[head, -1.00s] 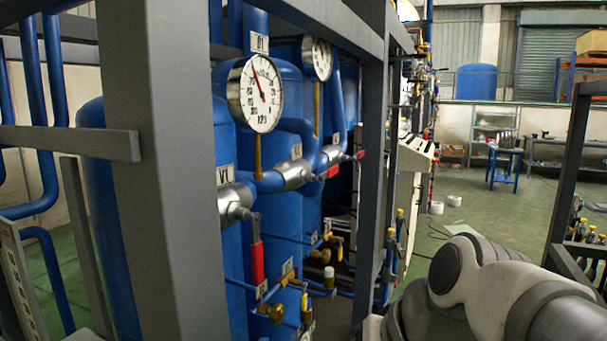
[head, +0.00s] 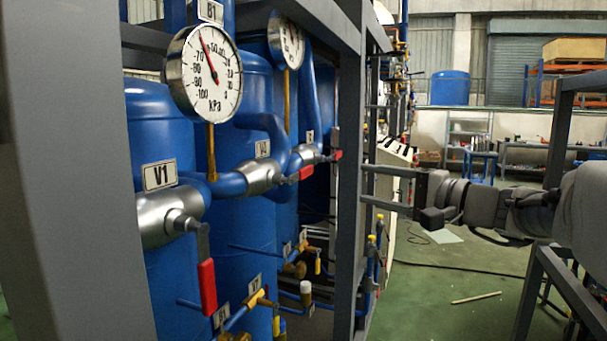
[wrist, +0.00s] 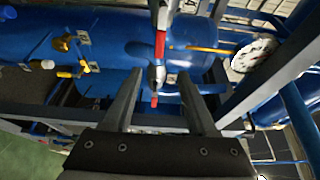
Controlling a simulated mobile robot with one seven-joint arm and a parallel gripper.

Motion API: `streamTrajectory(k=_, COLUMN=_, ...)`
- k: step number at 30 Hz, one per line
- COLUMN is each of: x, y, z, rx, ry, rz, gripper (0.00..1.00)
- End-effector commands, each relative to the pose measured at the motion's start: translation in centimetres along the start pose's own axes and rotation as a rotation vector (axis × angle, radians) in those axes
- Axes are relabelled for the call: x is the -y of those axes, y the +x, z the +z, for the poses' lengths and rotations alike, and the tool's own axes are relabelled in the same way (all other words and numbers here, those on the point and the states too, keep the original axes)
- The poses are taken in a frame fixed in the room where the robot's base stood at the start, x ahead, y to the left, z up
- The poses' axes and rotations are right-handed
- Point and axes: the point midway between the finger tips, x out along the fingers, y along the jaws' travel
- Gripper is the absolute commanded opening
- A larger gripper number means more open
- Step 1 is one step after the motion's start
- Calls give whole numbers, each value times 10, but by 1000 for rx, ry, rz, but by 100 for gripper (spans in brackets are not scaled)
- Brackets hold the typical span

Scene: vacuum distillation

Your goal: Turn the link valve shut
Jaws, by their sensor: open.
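Several valves with red lever handles sit on the blue pipework in the head view; I cannot tell for sure which is the link valve. The V1 valve's red handle (head: 207,287) hangs down. The V4 valve's red handle (head: 306,172) lies roughly along its pipe, and a smaller red handle (head: 338,155) shows farther back. My gripper (head: 364,184) points left at the grey frame, its two fingers apart and empty, tips partly hidden by a post. In the wrist view, a silver valve body (wrist: 157,75) and a red handle (wrist: 160,44) appear between and beyond the open fingers.
A grey frame post (head: 349,240) stands between the tanks and my arm. A pressure gauge (head: 204,72) sits above V1. Small brass valves (head: 262,298) are low down.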

Motion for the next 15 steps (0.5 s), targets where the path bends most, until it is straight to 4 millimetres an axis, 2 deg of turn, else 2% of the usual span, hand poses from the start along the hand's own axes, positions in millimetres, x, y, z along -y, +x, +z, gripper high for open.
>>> streamTrajectory(k=5, x=1, y=30, z=2, rx=5, ry=0, rz=2, gripper=57)
streamTrajectory(k=15, x=0, y=106, z=2, rx=5, ry=1, rz=4, gripper=57)
